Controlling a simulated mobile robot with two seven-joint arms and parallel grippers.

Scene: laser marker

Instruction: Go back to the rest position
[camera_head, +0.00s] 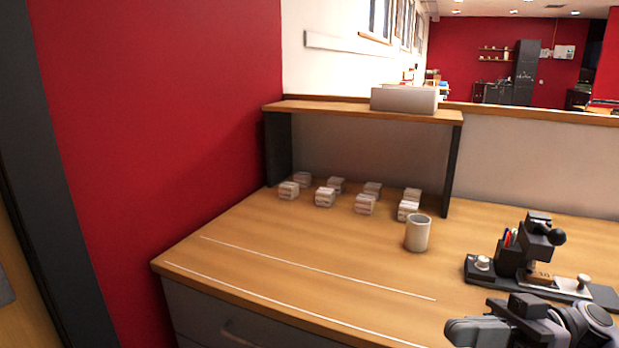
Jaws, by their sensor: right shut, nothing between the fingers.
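My right gripper (470,331) is at the bottom right of the head view, in front of the laser marker (536,255) and over the front right part of the wooden desk (300,258). Its fingers point left and are shut with nothing between them. It hides part of the desk's front right area. My left gripper is out of view. The laser marker stands on a dark base at the right of the desk.
A beige cup (417,233) stands left of the marker. Several small pale blocks (325,197) sit in two rows by the shelf (350,108). A grey box (404,100) lies on the shelf. The desk's front left is clear. A red wall (165,110) borders the left.

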